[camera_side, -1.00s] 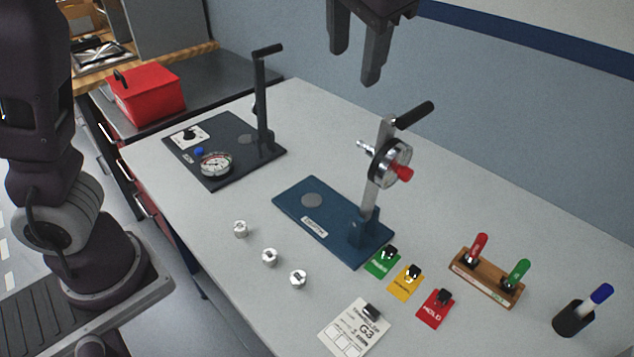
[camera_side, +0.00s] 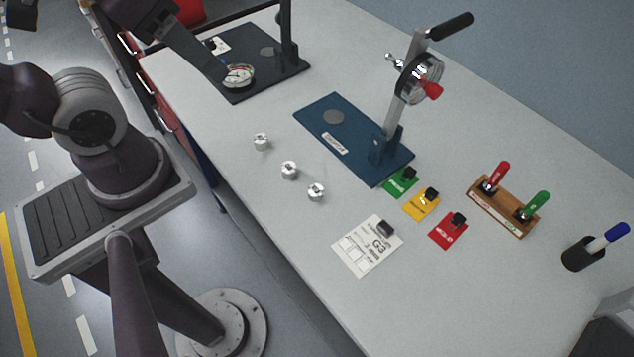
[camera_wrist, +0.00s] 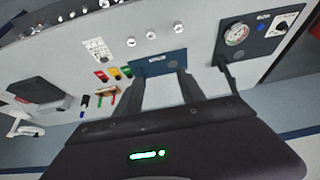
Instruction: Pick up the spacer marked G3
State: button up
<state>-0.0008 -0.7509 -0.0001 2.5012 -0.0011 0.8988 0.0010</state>
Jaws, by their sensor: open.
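Three small silver spacers stand in a row on the pale bench: one at the far end (camera_side: 261,141), one in the middle (camera_side: 289,169) and one nearest the white card (camera_side: 316,192). Their marks are too small to read, so I cannot tell which is G3. They also show in the wrist view, the one nearest the card (camera_wrist: 131,42) at the left of the row. The white card (camera_side: 362,254) reads G3. My gripper (camera_wrist: 160,82) is open and empty, with its fingers apart. In the side view it is at the top left, clear of the spacers.
A blue plate (camera_side: 345,125) with a lever-and-dial stand (camera_side: 405,90) is behind the spacers. A black plate (camera_side: 262,75) with a gauge is beyond.

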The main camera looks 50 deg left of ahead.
jog(key=shift+o, duration=0.5)
notch_tip(320, 180, up, 5)
jog(key=w+a+n+g+h, duration=0.3)
jog(key=w+n+g+h, duration=0.6)
jog(key=w+n+h, duration=0.5)
jog(key=y, duration=0.1)
send_near(315, 187)
jog(key=shift+n+g, duration=0.3)
jog(key=x, duration=0.8)
jog(key=shift+d+f, duration=0.15)
jog(key=shift+d, duration=0.1)
jog(key=shift+d+f, duration=0.15)
jog(key=shift+d, duration=0.15)
grip_shut()
